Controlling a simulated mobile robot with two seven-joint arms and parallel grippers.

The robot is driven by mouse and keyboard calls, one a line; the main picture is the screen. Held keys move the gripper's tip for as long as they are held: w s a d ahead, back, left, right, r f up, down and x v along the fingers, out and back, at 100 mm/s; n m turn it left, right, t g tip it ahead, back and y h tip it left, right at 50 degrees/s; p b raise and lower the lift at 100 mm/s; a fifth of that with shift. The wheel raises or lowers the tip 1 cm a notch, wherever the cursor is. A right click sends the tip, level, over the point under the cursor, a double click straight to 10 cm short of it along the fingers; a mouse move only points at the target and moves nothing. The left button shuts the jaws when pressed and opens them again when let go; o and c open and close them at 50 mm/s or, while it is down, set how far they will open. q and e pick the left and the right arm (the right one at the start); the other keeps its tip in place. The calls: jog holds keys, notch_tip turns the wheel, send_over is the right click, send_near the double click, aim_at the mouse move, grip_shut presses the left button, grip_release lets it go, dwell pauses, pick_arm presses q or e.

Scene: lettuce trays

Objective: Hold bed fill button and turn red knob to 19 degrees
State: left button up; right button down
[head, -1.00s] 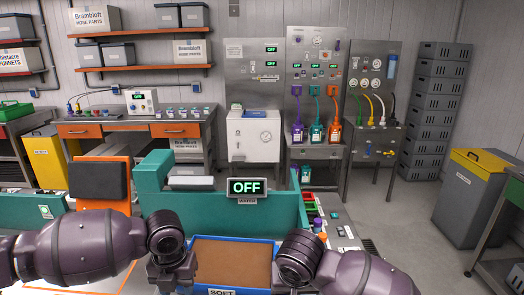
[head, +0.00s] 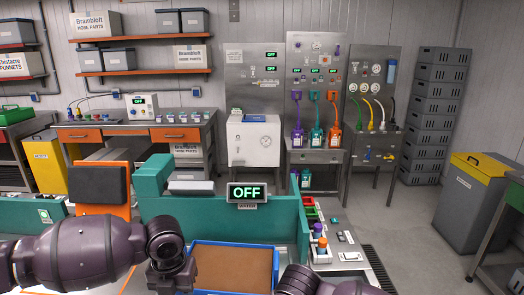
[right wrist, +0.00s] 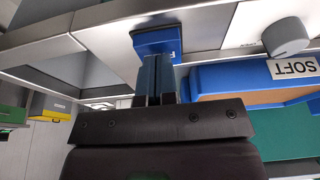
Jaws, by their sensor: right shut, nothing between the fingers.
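In the right wrist view my right gripper (right wrist: 154,72) is shut and empty. Its dark blue fingertips are at a blue square block (right wrist: 156,42) with a small white mark; I cannot tell whether they touch it. I cannot read a bed fill label on it. A grey knob (right wrist: 286,37) sits to the right of the block; no red knob is clearly visible. In the head view my left gripper (head: 172,284) hangs left of the blue-rimmed tray (head: 237,243), its fingertips cut off below. A display marked WATER (head: 246,192) reads OFF.
A teal wall (head: 200,215) stands behind the tray. A narrow bench (head: 352,262) with small coloured parts lies right of it. An orange-framed black pad (head: 100,186) stands at the left. A SOFT label (right wrist: 295,67) shows upside down in the right wrist view.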

jog(key=shift+s+f, duration=0.1)
jog(key=shift+f, duration=0.75)
dwell(2.6)
